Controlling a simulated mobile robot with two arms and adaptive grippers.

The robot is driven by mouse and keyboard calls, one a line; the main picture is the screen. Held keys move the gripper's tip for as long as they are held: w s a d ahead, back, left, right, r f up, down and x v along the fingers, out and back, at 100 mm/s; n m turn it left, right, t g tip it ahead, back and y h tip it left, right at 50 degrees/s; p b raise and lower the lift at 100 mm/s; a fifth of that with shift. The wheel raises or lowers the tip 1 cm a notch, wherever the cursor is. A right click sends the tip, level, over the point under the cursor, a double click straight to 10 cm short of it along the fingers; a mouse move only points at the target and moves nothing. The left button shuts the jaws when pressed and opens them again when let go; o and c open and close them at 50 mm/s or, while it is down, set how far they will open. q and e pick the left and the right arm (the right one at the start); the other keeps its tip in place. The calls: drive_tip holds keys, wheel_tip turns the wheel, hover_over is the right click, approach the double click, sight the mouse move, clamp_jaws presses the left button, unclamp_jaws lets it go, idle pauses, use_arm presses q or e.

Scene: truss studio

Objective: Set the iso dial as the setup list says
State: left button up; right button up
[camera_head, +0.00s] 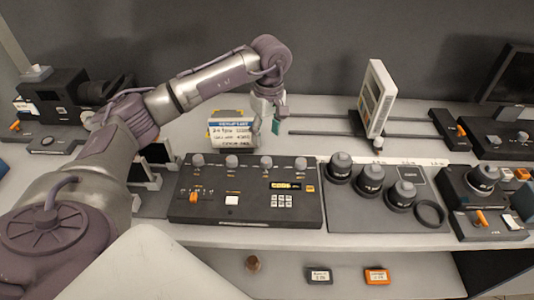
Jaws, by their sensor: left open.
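A setup list card (232,133) with a blue header and handwritten lines stands behind the black control panel (205,213); its writing is too small to read surely. My left gripper (267,124) is open and points down at the card's right edge, behind the panel. I cannot tell whether it touches the card. The panel has a row of grey knobs, including a far-left knob (197,160) and a far-right knob (301,163), plus a lit yellow display (286,185). Which dial is the iso dial cannot be read. My right gripper is out of view.
A mat (340,222) right of the panel holds several dark lenses and a ring (430,213). A white upright panel (377,98) stands on rails behind. A device with a large dial (484,178) is at right. An orange box (376,275) lies on the lower shelf.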

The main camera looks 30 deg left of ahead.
use_arm(q)
drive_tip(key=p, duration=0.1)
hover_over(266, 160)
wheel_tip(266, 160, down, 4)
drive_tip(key=shift+w+f, duration=0.1)
wheel_tip(266, 160, down, 5)
drive_tip(key=shift+p, duration=0.6)
drive_tip(key=shift+f, duration=0.35)
drive_tip(key=shift+c, duration=0.3)
drive_tip(key=c, duration=0.8)
clamp_jaws()
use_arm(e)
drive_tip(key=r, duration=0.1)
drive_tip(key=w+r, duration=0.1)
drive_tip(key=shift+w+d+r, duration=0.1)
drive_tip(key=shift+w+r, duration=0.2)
